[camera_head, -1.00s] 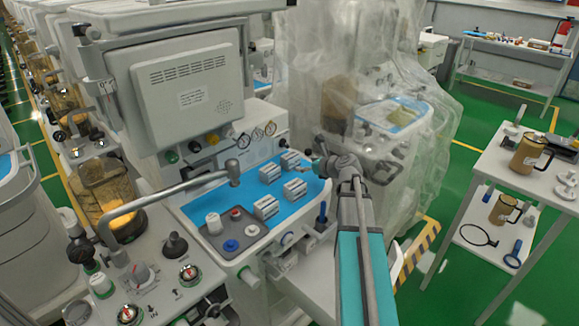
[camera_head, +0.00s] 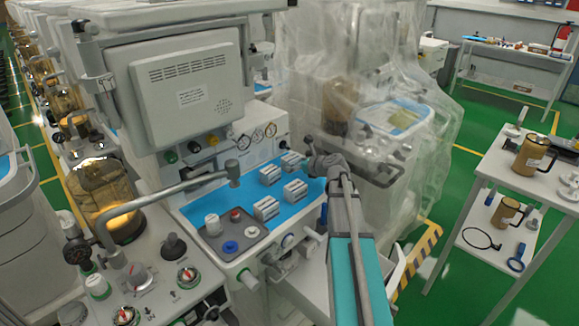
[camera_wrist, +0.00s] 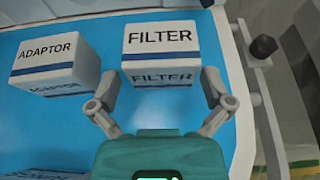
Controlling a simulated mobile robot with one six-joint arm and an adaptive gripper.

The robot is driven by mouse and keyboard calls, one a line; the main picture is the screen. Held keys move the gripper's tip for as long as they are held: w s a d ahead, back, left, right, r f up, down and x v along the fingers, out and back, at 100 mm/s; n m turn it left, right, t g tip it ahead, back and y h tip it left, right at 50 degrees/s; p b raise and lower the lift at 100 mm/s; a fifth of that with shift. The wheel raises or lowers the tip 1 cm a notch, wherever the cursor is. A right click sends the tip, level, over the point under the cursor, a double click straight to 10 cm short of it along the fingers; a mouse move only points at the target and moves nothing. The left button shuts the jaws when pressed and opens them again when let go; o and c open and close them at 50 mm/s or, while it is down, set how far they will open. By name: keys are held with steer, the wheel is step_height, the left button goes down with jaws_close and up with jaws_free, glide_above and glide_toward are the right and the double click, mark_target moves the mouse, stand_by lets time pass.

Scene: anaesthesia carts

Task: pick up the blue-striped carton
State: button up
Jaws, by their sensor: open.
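Several white cartons with blue stripes stand on a blue work surface. In the wrist view, the carton marked FILTER (camera_wrist: 160,40) is straight ahead, its lower front between my open fingers. The carton marked ADAPTOR (camera_wrist: 52,60) is to its left, beside my left finger. Part of another carton (camera_wrist: 50,172) shows at the bottom left. My gripper (camera_wrist: 160,84) is open and holds nothing. In the head view, my gripper (camera_head: 311,150) is over the surface's back right, close to the rear carton (camera_head: 291,160). I cannot tell whether the fingers touch the FILTER carton.
Other cartons (camera_head: 270,175) stand to the front and left on the blue surface (camera_head: 240,192). A grey tray (camera_head: 240,243) with small caps is at its front left. A monitor (camera_head: 185,95) and curved metal arm (camera_head: 160,194) flank it. A plastic-draped cart (camera_head: 430,120) is right.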

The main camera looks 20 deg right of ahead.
steer(key=shift+b+x, duration=0.35)
steer(key=shift+x, duration=1.05)
steer(key=c, duration=0.9)
steer(key=shift+o, duration=0.2)
steer(key=shift+r, duration=0.15)
steer(key=shift+r+p, duration=0.95)
steer(key=shift+p, duration=0.1)
steer(key=s+d+r+p, duration=0.5)
steer(key=s+r+p, duration=0.6)
steer(key=s, duration=0.2)
steer(key=shift+d, duration=0.2)
